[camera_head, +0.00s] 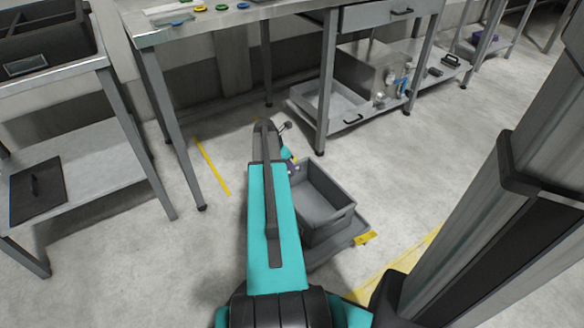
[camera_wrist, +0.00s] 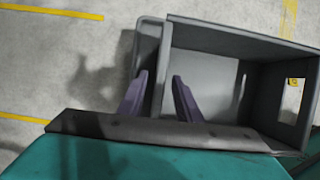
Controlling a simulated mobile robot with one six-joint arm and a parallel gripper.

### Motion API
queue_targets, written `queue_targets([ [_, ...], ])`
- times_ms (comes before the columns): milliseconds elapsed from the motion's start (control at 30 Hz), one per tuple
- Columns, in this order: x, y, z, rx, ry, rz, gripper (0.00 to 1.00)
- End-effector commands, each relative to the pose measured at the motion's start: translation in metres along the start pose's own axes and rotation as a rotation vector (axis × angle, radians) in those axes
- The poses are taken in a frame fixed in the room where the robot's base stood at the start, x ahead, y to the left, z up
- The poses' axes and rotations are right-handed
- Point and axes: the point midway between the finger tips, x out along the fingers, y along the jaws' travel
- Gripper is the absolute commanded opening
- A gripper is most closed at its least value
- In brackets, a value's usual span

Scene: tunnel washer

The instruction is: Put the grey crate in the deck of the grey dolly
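The grey crate (camera_head: 326,228) is upright, open at the top and empty, just right of my arm in the head view. It appears to sit on the deck of the grey dolly (camera_head: 337,246), whose rim shows below and right of it. In the wrist view, the crate (camera_wrist: 215,75) fills the upper right, with the dolly's rim (camera_wrist: 147,45) along its left. My gripper (camera_wrist: 160,76) has its two purple fingers apart, one on each side of the crate's near wall, with gaps visible.
A yellow tag (camera_head: 365,238) is at the dolly's right corner. A steel workbench (camera_head: 232,22) with a lower shelf stands beyond. A table with a dark bin (camera_head: 45,45) stands at left. Yellow lines (camera_head: 212,166) mark the floor, which is clear left of my arm.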

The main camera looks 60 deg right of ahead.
Motion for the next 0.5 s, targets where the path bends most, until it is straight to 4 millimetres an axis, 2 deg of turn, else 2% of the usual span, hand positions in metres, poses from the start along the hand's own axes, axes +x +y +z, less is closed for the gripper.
queue_targets([
  [33, -0.013, -0.001, 0.001, 0.0, 0.0, 0.001, 0.31],
  [200, -0.038, -0.001, 0.001, 0.0, 0.0, 0.001, 0.31],
  [333, -0.053, 0.0, 0.001, 0.001, 0.0, 0.001, 0.31],
  [500, -0.062, 0.0, 0.0, 0.001, 0.0, 0.001, 0.31],
])
